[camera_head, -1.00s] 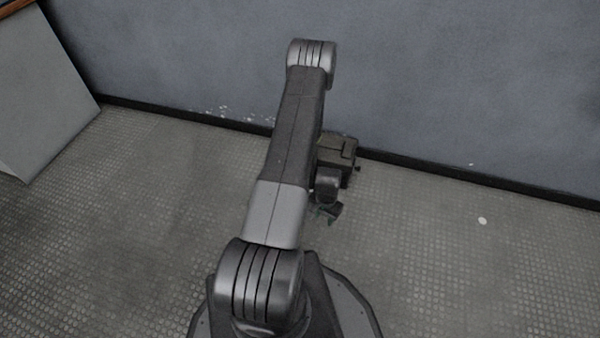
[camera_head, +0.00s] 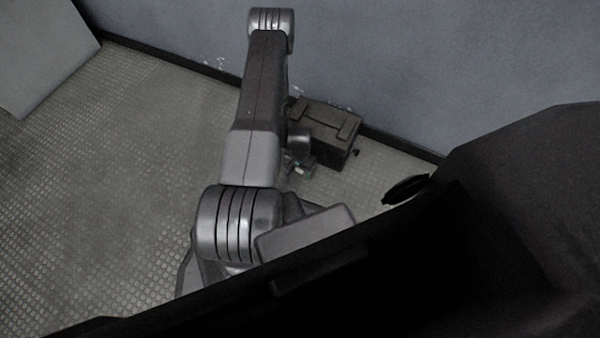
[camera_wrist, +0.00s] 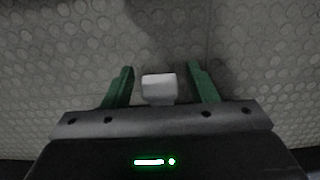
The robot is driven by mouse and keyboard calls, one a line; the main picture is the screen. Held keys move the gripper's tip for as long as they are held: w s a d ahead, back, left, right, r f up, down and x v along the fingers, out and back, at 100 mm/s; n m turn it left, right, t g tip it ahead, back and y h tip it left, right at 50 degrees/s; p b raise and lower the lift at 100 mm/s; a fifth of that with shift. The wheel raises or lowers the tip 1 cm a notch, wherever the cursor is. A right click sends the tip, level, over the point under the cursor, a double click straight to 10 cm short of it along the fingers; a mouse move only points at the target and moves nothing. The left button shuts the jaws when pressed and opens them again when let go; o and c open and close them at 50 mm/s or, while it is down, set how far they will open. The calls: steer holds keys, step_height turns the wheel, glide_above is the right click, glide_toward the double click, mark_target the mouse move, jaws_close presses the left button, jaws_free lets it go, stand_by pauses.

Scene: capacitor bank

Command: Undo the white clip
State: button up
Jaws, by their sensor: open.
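My gripper (camera_wrist: 160,66) is open in the wrist view, with one green finger on each side. A small whitish block (camera_wrist: 158,87) shows between the fingers, with a gap on both sides. I cannot tell whether it is the white clip or what it is fixed to. In the head view my gripper (camera_head: 299,167) is small and partly hidden by my arm, low in front of a dark box. A pale spot shows at it, too small to make out. No other white clip can be made out.
The dark box (camera_head: 330,128) with two strap-like bands stands by the blue-grey wall (camera_head: 400,60). A grey panel (camera_head: 35,50) is at the upper left. A large black shape (camera_head: 430,270) covers the lower right. The studded floor (camera_head: 100,190) at left is clear.

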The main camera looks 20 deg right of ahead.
steer(key=shift+f, duration=0.45)
steer(key=shift+c, duration=0.2)
jaws_close()
steer(key=shift+s+f+b, duration=0.1)
steer(key=shift+f+b, duration=0.4)
steer(key=shift+b, duration=0.2)
steer(key=shift+a, duration=0.1)
steer(key=shift+o, duration=0.2)
jaws_free()
